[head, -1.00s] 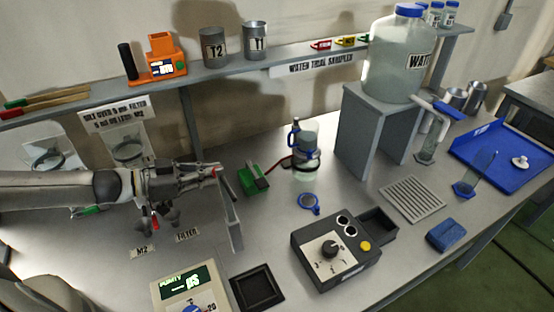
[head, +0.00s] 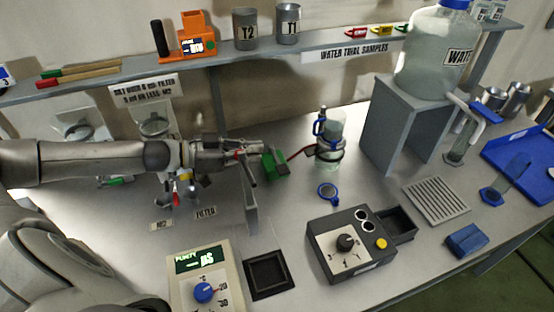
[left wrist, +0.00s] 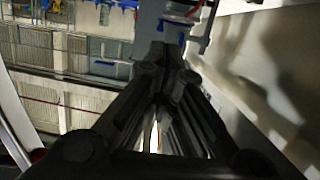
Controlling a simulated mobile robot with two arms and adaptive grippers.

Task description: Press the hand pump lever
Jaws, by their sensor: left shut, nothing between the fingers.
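The hand pump (head: 274,165) is a small green body on the table, with a red tube running from it to a filter flask (head: 328,150) with blue fittings. My left arm comes in from the left, and my left gripper (head: 257,147) is shut and empty, its tips beside the pump's upper left. I cannot tell whether they touch it. The lever is too small to make out clearly. In the left wrist view the shut fingers (left wrist: 166,62) point away from the camera, and the pump cannot be made out. My right gripper is out of view.
A grey stand (head: 405,98) bears a large water jar (head: 437,55) right of the flask. A black control box (head: 350,245), a meter (head: 200,275) and a black square tray (head: 268,274) are in front. A shelf (head: 230,68) runs behind.

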